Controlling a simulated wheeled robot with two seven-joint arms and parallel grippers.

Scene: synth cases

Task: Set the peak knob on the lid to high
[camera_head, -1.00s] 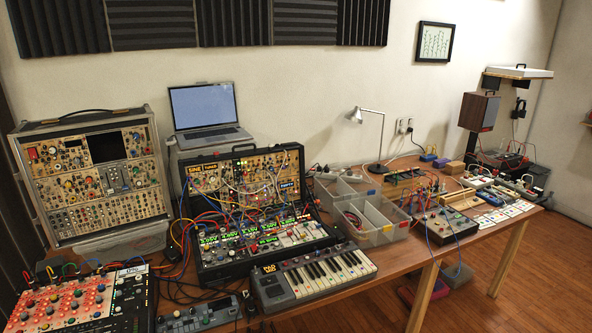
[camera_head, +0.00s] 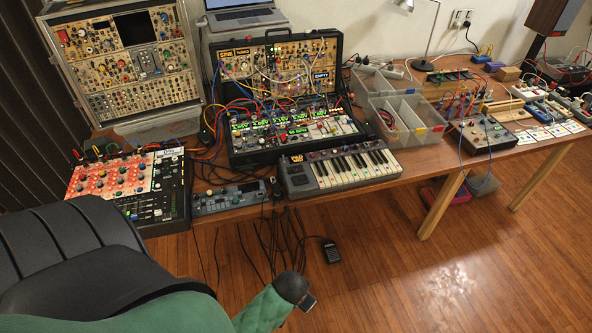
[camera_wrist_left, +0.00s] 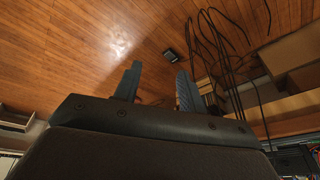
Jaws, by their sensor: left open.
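The open black synth case (camera_head: 290,140) stands on the table, with its lid (camera_head: 262,82) raised at the back. The lid holds tan panels with many small knobs, patch cables and orange and white labels. The peak knob and its setting are too small to make out. My left gripper (camera_wrist_left: 157,77) is open and empty in the left wrist view, its two dark fingers apart above the wooden floor. My green left arm shows at the bottom of the head view, in front of the table and well away from the lid. My right gripper is not in view.
A keyboard (camera_head: 340,168), a small grey device (camera_head: 228,197) and a red-topped mixer (camera_head: 125,180) line the table's front edge. Clear bins (camera_head: 418,128) stand right of the case. Cables hang to the floor near a black pedal (camera_head: 331,251).

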